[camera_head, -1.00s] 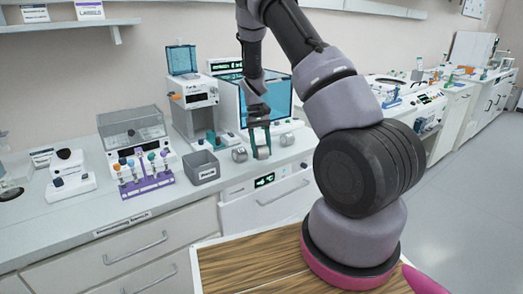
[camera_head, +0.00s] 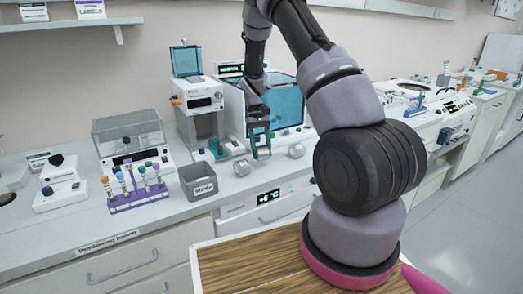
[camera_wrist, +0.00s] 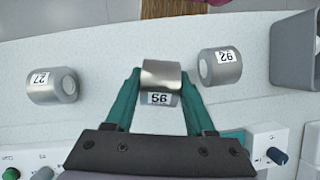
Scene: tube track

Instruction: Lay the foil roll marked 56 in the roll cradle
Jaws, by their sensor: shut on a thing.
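The foil roll marked 56 (camera_wrist: 162,75) is a short silver cylinder with a white number label, which reads upside down in the wrist view. My gripper (camera_wrist: 161,88) has teal fingers and is shut on this roll, one finger on each side. In the head view my gripper (camera_head: 261,152) is at the bench front, between two other rolls; the held roll is small and mostly hidden there. I cannot tell whether it touches the bench. I cannot make out the roll cradle for certain in either view.
A grey bin (camera_head: 199,181), a purple tube rack (camera_head: 138,197) and a white press-like machine (camera_head: 200,100) stand on the bench to the left.

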